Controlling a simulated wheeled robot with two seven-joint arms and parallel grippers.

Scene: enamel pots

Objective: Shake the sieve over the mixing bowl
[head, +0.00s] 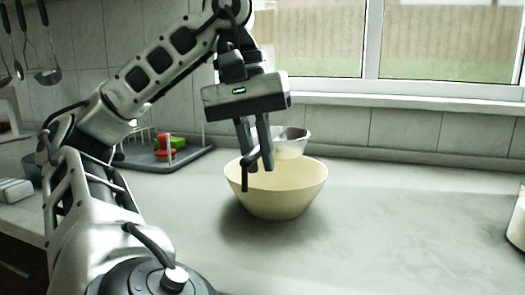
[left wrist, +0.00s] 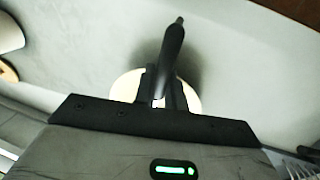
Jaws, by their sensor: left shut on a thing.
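My left gripper (head: 261,165) is shut on the dark handle of the sieve and points down over the mixing bowl. The sieve's silvery basket (head: 293,134) shows behind my fingers, above the far part of the bowl. The mixing bowl (head: 283,200) is cream-coloured, wide and upright on the counter. In the left wrist view the dark sieve handle (left wrist: 172,45) sticks out between my fingers, with part of the cream bowl (left wrist: 125,86) below it. The sieve's basket is hidden there. The inside of the bowl is mostly hidden in the head view. My right gripper is not in view.
A dish rack (head: 190,154) with red and green things stands at the back left. A pale container (head: 517,222) stands at the right edge. Utensils (head: 47,76) hang on the left wall. The counter (head: 400,215) right of the bowl is clear.

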